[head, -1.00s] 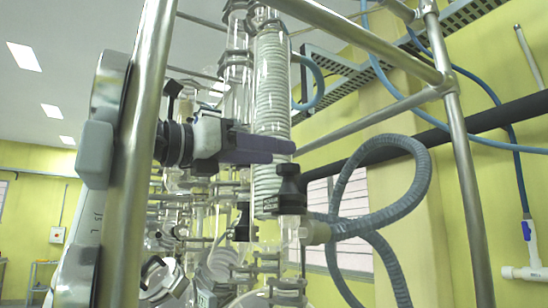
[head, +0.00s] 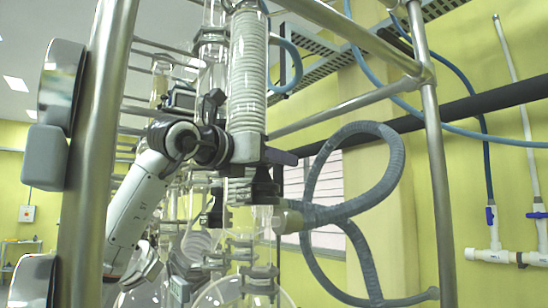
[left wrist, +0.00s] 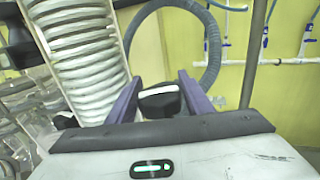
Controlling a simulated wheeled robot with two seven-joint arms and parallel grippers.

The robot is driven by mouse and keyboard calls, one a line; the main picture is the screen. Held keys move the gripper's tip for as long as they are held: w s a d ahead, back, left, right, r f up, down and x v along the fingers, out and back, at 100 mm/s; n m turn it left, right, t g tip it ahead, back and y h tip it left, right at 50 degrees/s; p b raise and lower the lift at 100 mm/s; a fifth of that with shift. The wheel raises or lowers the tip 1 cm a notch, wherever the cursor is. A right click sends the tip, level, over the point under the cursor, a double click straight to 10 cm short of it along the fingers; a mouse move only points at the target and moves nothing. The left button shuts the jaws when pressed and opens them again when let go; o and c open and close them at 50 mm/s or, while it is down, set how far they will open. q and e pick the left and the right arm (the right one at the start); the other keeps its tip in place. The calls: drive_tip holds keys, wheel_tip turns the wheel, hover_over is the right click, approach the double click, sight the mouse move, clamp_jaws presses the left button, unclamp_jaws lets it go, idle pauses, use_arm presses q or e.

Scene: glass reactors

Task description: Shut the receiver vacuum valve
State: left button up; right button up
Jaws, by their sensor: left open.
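A black fitting (head: 264,188) stands just below the gripper in the head view, beside a grey hose joint, and may be the receiver vacuum valve. My right gripper is not in view.
A glass condenser with a white coil (head: 247,75) rises beside the gripper, close to it. A ribbed grey hose (head: 392,165) loops at the right. Steel frame posts (head: 437,190) stand around. Blue-handled wall valves (head: 490,216) are far right.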

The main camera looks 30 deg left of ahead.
use_arm(q)
drive_tip(key=shift+w, duration=0.1)
drive_tip(key=c, duration=0.8)
drive_tip(key=shift+s+d+m+g+h, duration=0.1)
drive_tip(key=shift+d+m+g+h, duration=0.2)
drive_tip(key=shift+m+h, duration=0.7)
drive_tip(key=shift+s+d+m+g+h, duration=0.15)
drive_tip(key=shift+m+g+h, duration=0.4)
drive_tip(key=shift+h, duration=0.85)
drive_tip(key=shift+w+d+m+g+h, duration=0.1)
drive_tip(key=shift+d+m+g+h, duration=0.2)
drive_tip(key=shift+m+h, duration=0.75)
drive_tip(key=o, duration=0.8)
drive_tip(key=shift+n, duration=0.3)
drive_tip(key=shift+s, duration=0.1)
